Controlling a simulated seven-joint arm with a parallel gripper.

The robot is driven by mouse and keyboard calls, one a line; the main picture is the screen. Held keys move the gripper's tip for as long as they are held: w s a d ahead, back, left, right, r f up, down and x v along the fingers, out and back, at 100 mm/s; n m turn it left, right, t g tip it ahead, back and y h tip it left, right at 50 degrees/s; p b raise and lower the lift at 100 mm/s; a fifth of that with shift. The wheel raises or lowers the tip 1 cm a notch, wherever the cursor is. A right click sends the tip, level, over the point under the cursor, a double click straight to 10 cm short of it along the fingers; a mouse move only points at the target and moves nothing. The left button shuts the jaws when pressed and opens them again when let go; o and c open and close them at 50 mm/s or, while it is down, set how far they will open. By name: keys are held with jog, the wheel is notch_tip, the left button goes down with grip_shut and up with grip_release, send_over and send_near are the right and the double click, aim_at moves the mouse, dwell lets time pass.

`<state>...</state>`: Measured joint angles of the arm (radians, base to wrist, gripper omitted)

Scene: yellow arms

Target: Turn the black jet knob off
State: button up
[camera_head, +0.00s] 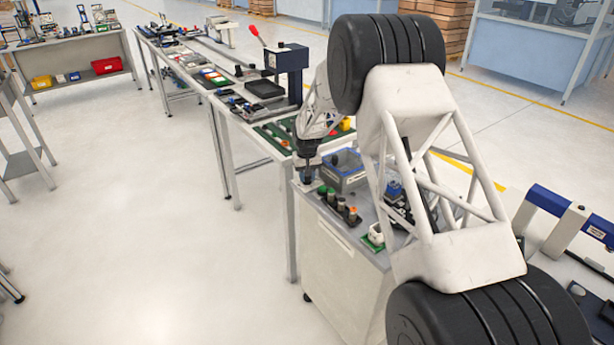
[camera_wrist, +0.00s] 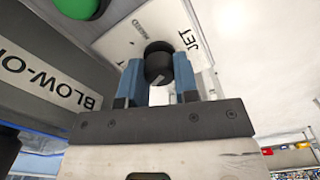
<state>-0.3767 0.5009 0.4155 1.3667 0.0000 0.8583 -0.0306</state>
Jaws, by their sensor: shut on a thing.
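The black jet knob (camera_wrist: 158,60) sits on a white plate (camera_wrist: 165,22) lettered "JET" in the wrist view. It has a pale mark on its face. My gripper (camera_wrist: 158,72) has one blue finger on each side of the knob and is shut on it. The further small lettering on the plate is too blurred to read. In the head view my gripper (camera_head: 306,174) points down at the left edge of a grey work cabinet (camera_head: 335,240). The knob itself cannot be made out there.
A green button (camera_wrist: 78,6) and a grey panel lettered "BLOW-O..." (camera_wrist: 55,85) lie close to my gripper's left. On the cabinet stand a blue-grey box (camera_head: 344,170) and several small knobbed parts (camera_head: 340,205). Open floor (camera_head: 150,230) lies to the left.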

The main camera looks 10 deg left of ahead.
jog(key=n, duration=0.3)
jog(key=shift+n, duration=2.2)
jog(key=o, duration=0.9)
jog(key=shift+r, duration=0.15)
jog(key=shift+r, duration=3.75)
